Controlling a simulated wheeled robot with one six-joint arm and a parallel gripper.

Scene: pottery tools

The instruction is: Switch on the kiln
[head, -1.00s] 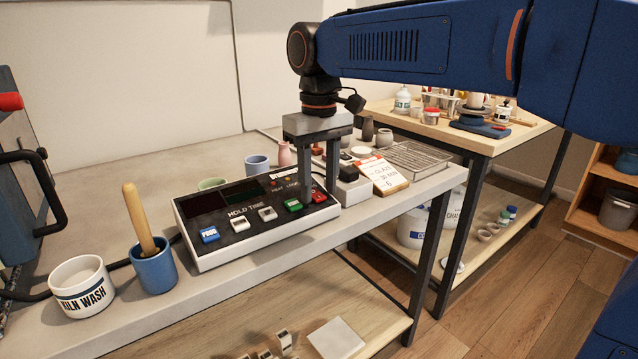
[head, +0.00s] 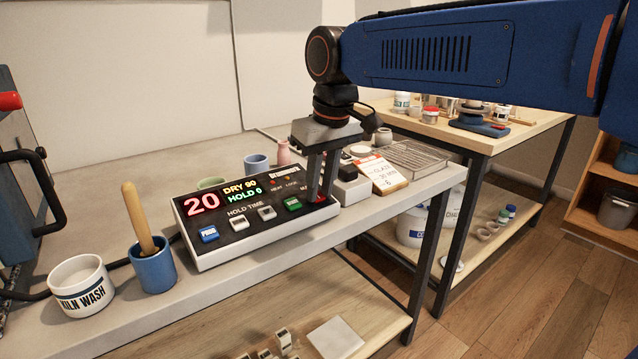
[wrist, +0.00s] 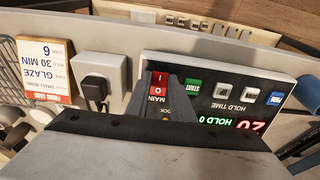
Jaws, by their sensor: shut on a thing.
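The kiln controller (head: 243,237) is a white box with a black face on the bench. Its displays are lit, reading 20, DRY 90 and HOLD 0. Its face has a blue PROG button (head: 208,234), two pale HOLD TIME buttons and a green START button (head: 292,204). The red MAIN switch (wrist: 158,81) is at the end of the panel; the fingers partly hide it in the head view. My gripper (head: 319,192) points down onto the panel there, its jaws shut on the switch. Part of the kiln (head: 12,200), with a black handle, shows at the left edge.
A grey outlet box with a black plug (wrist: 97,88) and a firing card (head: 382,174) stand beside the controller. A KILN WASH pot (head: 80,287) and a blue cup (head: 155,270) holding a wooden tool stand left. A wire rack (head: 420,156) lies right.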

